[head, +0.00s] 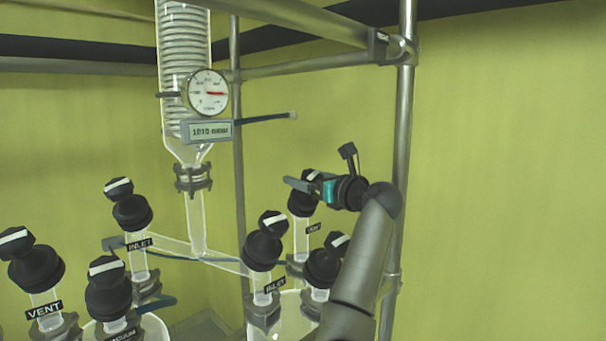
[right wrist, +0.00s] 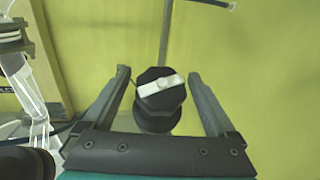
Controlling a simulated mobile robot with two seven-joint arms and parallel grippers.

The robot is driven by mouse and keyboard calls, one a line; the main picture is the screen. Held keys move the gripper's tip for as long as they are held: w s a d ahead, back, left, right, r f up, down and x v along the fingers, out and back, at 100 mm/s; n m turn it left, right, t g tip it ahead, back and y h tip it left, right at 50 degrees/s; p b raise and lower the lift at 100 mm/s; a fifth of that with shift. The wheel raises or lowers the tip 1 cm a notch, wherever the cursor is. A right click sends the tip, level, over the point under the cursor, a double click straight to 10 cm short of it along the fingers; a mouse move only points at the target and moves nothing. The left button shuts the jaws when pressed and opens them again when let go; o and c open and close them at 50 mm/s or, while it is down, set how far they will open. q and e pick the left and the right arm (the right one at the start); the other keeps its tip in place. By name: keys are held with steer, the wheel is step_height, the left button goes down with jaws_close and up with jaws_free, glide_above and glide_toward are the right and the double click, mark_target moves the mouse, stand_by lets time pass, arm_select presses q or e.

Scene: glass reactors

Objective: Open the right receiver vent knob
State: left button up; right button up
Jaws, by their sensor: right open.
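The right receiver vent knob (head: 301,206) is a black knob on a glass neck at the back of the right receiver, partly hidden behind my right gripper (head: 303,181) in the head view. A small label, too small to read surely, hangs below it. In the right wrist view the black knob (right wrist: 160,95) with a white bar across its top sits between the two open fingers of my right gripper (right wrist: 162,72). The bar is slightly tilted, its right end higher. Gaps show on both sides, so neither finger appears to touch it. My left gripper is not in view.
The right receiver's inlet knob (head: 264,247) and another black knob (head: 322,266) stand close below my right arm. The left receiver carries several similar knobs, including its vent (head: 36,268). A gauge (head: 208,92) and metal frame post (head: 401,130) stand nearby.

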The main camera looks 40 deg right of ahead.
steer(key=shift+w+d, duration=0.1)
steer(key=shift+w, duration=0.9)
steer(key=c, duration=1.4)
